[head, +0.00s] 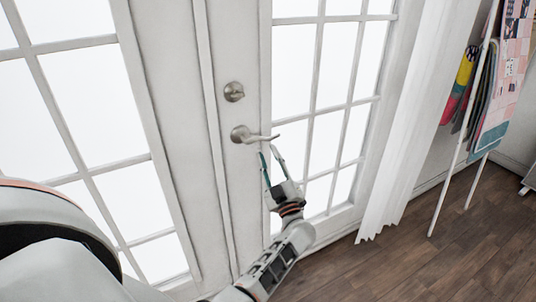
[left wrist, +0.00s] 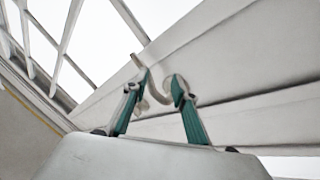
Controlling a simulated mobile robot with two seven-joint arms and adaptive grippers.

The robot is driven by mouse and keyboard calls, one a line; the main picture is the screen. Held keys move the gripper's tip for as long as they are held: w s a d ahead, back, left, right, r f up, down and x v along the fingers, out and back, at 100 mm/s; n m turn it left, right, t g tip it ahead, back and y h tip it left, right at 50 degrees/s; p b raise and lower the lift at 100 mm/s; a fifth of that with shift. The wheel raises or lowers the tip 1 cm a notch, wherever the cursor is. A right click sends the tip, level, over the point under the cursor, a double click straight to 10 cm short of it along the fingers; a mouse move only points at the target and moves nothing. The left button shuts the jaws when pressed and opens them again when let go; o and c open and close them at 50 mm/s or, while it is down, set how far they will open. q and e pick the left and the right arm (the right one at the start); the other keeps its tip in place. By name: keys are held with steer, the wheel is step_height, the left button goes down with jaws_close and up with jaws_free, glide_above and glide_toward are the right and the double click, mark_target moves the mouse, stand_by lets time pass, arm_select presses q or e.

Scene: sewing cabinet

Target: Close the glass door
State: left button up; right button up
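The white glass door (head: 247,190) with its grid of panes fills the middle of the head view. It stands beside a second paned panel (head: 165,130) on its left, and I see no clear gap at the seam between them. A silver lever handle (head: 252,136) points right from the door. My left gripper (head: 271,153) is just below the lever, fingers pointing up toward it. In the left wrist view, the teal fingers of the left gripper (left wrist: 160,82) are apart, with the curved handle (left wrist: 157,95) showing between and beyond them; contact is unclear. My right gripper is out of view.
A round silver lock (head: 234,91) sits above the handle. A white curtain (head: 415,125) hangs to the right of the door. Further right, a rack (head: 462,140) holds colourful fabrics. The wooden floor (head: 400,270) at the lower right is clear.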

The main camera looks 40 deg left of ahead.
arm_select(q)
steer(key=v, duration=0.6)
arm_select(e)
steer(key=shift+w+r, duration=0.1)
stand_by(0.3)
arm_select(q)
steer(key=s+d+f+m+t+h+p, duration=0.2)
steer(key=s+d+f+m+h, duration=0.45)
steer(key=m+h, duration=0.35)
steer(key=s+d+f+m+t+h+p, duration=0.25)
steer(key=s+d+f+m+h, duration=0.3)
steer(key=d+m+h, duration=0.35)
steer(key=s+d+f+m+g+h, duration=0.1)
steer(key=s+f+m+g, duration=0.1)
steer(key=s+f, duration=0.3)
steer(key=s+d+f+m+g+h, duration=0.1)
steer(key=s+f+g, duration=0.3)
steer(key=s, duration=0.9)
steer(key=shift+d+f+m+g, duration=0.2)
steer(key=shift+f+m+g, duration=0.25)
steer(key=shift+m, duration=0.15)
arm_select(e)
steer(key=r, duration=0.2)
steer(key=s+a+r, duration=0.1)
